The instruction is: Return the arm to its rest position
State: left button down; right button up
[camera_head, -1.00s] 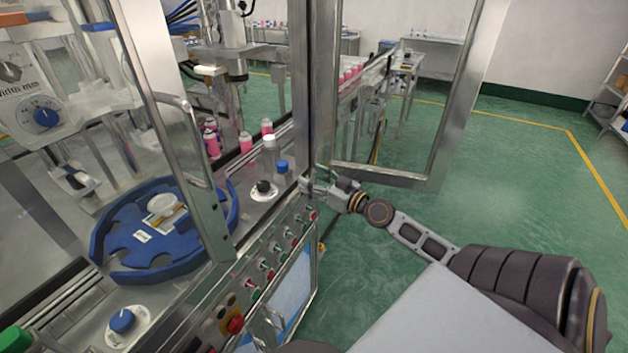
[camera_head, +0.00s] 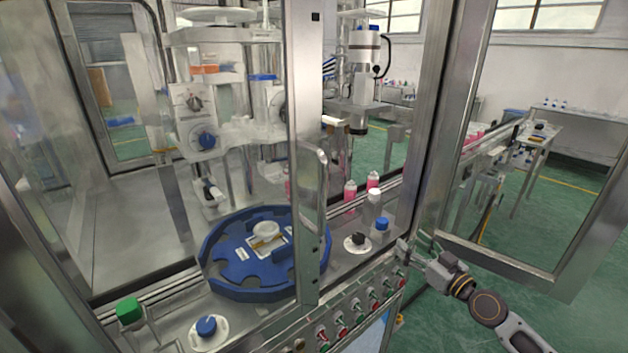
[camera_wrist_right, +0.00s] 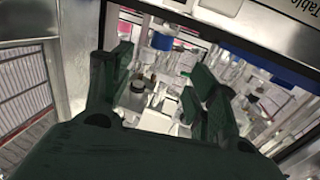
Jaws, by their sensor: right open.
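My right arm (camera_head: 490,306) comes in from the lower right in the head view. Its gripper (camera_head: 412,252) is beside the machine's front corner, just right of the row of panel buttons. In the right wrist view the two dark fingers of the gripper (camera_wrist_right: 160,95) stand apart with nothing held between them. Beyond them are the machine's frame and blurred small parts. Whether the gripper touches the frame is hard to tell. My left gripper does not show.
The crimping machine has a blue star wheel (camera_head: 240,280), a sliding glass door with a metal handle (camera_head: 315,190), and a control panel (camera_head: 350,318). Pink bottles (camera_head: 350,193) stand on the conveyor. An open framed door (camera_head: 545,278) is behind my arm. Green floor (camera_head: 590,325) is clear at the right.

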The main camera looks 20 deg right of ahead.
jog(key=shift+m, duration=0.3)
